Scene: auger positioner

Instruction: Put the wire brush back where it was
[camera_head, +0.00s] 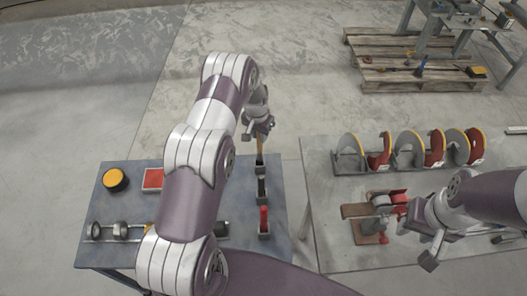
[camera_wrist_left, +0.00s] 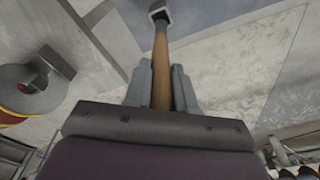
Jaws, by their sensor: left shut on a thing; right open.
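My left gripper (camera_head: 259,131) is shut on the wooden handle of the wire brush (camera_head: 260,148), above the back right of the blue-grey table (camera_head: 135,250). In the left wrist view, the brush's handle (camera_wrist_left: 161,75) stands between the two fingers and runs to a small grey block (camera_wrist_left: 160,12). In the head view, the brush's lower end meets a grey holder (camera_head: 260,169); I cannot tell whether it is seated inside. My right gripper (camera_head: 417,244) is open and empty over the right table (camera_head: 345,262), near a wooden-based fixture (camera_head: 362,232).
In line with the grey holder are a dark holder (camera_head: 261,189) and one with a red item (camera_head: 264,219). A yellow-topped round container (camera_head: 115,180) and a red tray (camera_head: 153,179) lie left. Several auger flights (camera_head: 409,150) stand along the right table's back.

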